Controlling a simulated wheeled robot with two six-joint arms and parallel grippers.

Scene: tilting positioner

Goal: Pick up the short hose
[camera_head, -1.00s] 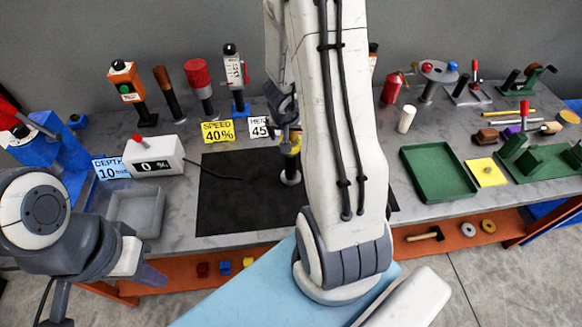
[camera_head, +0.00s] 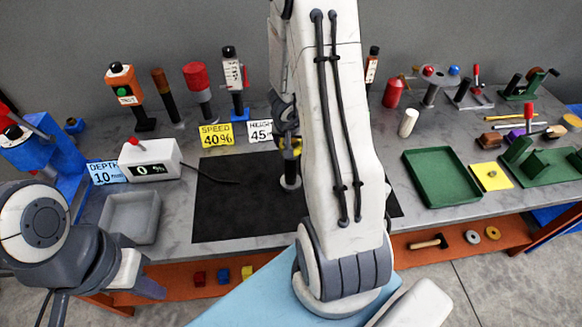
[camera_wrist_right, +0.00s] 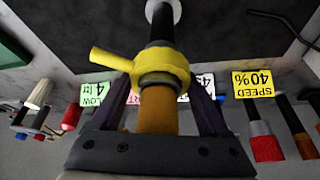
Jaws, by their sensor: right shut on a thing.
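My right gripper (camera_wrist_right: 158,108) is shut on an upright piece in the right wrist view. Its fingers sit on both sides of an orange-brown cylinder (camera_wrist_right: 158,112) below a yellow collar (camera_wrist_right: 160,68) with a side lever. A dark section runs from the collar to a pale round foot (camera_wrist_right: 163,12) on the black mat. In the head view my right arm hides most of this piece; its yellow part (camera_head: 291,146) shows. I cannot tell for sure which thing is the short hose. My left gripper (camera_head: 138,282) is low at the left, by the table's front edge; its finger opening is unclear.
The black mat (camera_head: 225,215) is bare left of the piece. A grey tray (camera_head: 130,218), a white readout box (camera_head: 152,160) and SPEED card (camera_head: 216,135) stand left. Upright tools line the back. A green tray (camera_head: 441,178) and yellow pad (camera_head: 491,177) lie right.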

